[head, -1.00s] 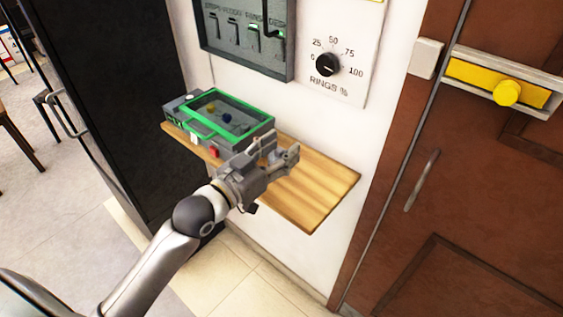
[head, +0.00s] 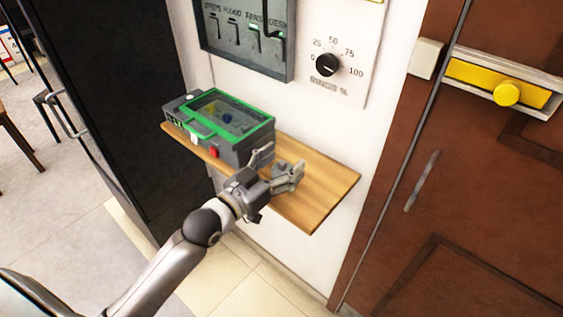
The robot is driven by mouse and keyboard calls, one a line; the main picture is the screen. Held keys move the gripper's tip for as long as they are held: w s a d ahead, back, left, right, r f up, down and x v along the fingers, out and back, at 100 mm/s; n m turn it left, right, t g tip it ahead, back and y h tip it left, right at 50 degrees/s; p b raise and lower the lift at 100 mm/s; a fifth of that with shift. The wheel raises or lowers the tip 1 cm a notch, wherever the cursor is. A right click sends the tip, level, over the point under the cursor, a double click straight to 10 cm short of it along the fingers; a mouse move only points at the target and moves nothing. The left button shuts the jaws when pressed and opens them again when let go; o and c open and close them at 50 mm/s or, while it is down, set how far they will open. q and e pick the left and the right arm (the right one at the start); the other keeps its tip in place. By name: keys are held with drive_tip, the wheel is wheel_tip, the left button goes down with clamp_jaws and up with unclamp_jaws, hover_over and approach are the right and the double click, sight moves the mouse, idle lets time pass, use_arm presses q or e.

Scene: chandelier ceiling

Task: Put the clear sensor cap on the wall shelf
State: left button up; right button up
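The wooden wall shelf (head: 318,192) juts from the white wall in the middle of the head view. My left gripper (head: 276,167) is at the shelf's front edge, just right of the box on it. Its two fingers are spread apart, and I see bare wood between them. I cannot make out a clear sensor cap; a small transparent piece near the fingers would be hard to see. My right gripper is out of view.
A grey box (head: 222,127) with a green-framed clear lid fills the shelf's left part; the right part is bare. Above are a grey switch panel (head: 246,38) and a black dial (head: 327,65). A brown door (head: 470,190) stands right, a dark cabinet (head: 120,90) left.

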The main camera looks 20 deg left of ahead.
use_arm(q)
drive_tip(key=shift+r, duration=0.1)
drive_tip(key=shift+r, duration=0.1)
drive_tip(key=shift+s+a, duration=0.15)
drive_tip(key=shift+s, duration=0.15)
drive_tip(key=b+v, duration=0.1)
drive_tip(key=v, duration=1)
drive_tip(key=shift+b, duration=0.3)
drive_tip(key=shift+s, duration=0.15)
